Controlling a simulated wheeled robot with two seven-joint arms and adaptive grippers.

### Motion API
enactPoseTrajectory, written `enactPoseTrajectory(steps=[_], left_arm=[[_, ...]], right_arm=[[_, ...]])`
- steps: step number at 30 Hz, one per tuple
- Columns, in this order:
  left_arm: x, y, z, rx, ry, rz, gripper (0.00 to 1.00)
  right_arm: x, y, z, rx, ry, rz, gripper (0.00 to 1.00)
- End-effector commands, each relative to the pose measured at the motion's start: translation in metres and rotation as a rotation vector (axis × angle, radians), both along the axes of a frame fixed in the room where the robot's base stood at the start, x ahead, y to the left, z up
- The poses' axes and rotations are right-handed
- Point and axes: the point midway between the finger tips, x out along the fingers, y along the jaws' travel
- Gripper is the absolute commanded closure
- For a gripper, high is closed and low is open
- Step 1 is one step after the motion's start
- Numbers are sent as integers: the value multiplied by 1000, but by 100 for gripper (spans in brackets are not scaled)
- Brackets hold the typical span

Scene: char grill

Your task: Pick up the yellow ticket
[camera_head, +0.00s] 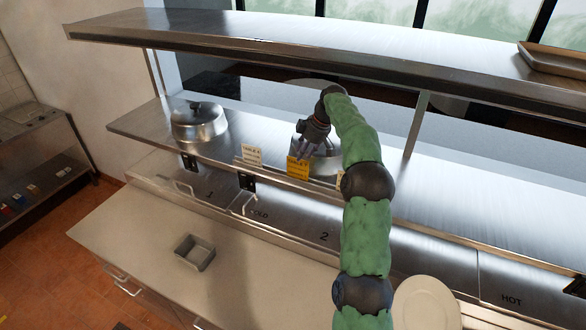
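The yellow ticket (297,168) stands upright along the front edge of the metal shelf, near the middle of the view. My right gripper (306,153) is just above and behind it, pointing down at its top edge. The fingers look dark and small, and I cannot tell whether they touch the ticket or how far apart they are. My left gripper is not in view.
A white ticket (252,155) stands left of the yellow one; another is partly hidden behind my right arm. A metal dome lid (199,124) sits on the shelf (140,123), and a second is behind my gripper. A small square pan (195,252) and a white plate (426,303) lie on the counter.

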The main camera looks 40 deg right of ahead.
Motion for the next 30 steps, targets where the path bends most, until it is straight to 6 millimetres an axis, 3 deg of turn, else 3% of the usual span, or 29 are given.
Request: enactPoseTrajectory(steps=[18, 26, 30], left_arm=[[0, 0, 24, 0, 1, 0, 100], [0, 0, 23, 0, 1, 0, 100], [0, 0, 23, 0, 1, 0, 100]], right_arm=[[21, 11, -63, 1, 2, 1, 63], [22, 11, -67, 0, 1, 0, 63], [22, 11, -66, 0, 1, 0, 94]])
